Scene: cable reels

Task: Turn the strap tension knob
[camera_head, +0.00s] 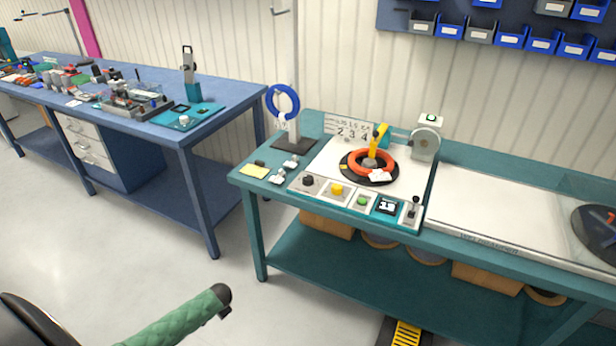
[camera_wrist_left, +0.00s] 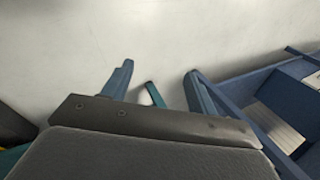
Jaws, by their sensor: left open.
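A row of controls lines the front of the white panel on the teal bench in the head view: a black knob (camera_head: 308,181), a yellow knob or button (camera_head: 337,189), a green button (camera_head: 362,201), a small number display (camera_head: 387,206) and a black lever (camera_head: 414,208). I cannot read which one is for strap tension. My left arm, in a green sleeve with a black end, is low at left, well short of the bench. In the left wrist view my left gripper (camera_wrist_left: 160,70) is open and empty over the floor. My right gripper is not in view.
An orange coil (camera_head: 371,164) lies on a black turntable behind the controls. A blue ring (camera_head: 283,101) hangs on a stand at the bench's left. A blue workbench (camera_head: 225,105) with clutter stands further left. Floor between my left arm and the teal bench is clear.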

